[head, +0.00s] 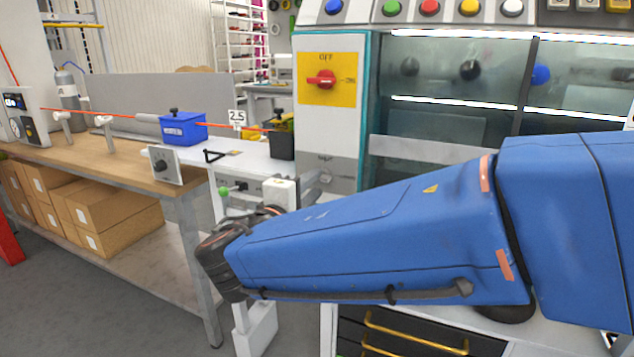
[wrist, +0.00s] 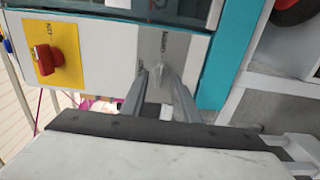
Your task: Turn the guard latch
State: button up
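The guard latch (wrist: 163,74) appears in the wrist view as a small pale grey piece on a grey label plate (wrist: 168,45) with dark lettering. My gripper (wrist: 161,82) is in front of it, its two grey fingers apart on either side of the latch. I cannot tell whether either finger touches it. In the head view my gripper (head: 318,184) is partly hidden by my blue arm and is close to the cabinet's lower front. The latch cannot be made out there.
A red rotary switch (head: 321,80) on a yellow plate is above the gripper; it also shows in the wrist view (wrist: 47,59). A glazed door (head: 455,75) is to the right.

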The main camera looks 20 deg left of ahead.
aim_at(322, 177)
jog(key=shift+w+d, duration=0.1)
jog(key=shift+w, duration=1.25)
grip_shut()
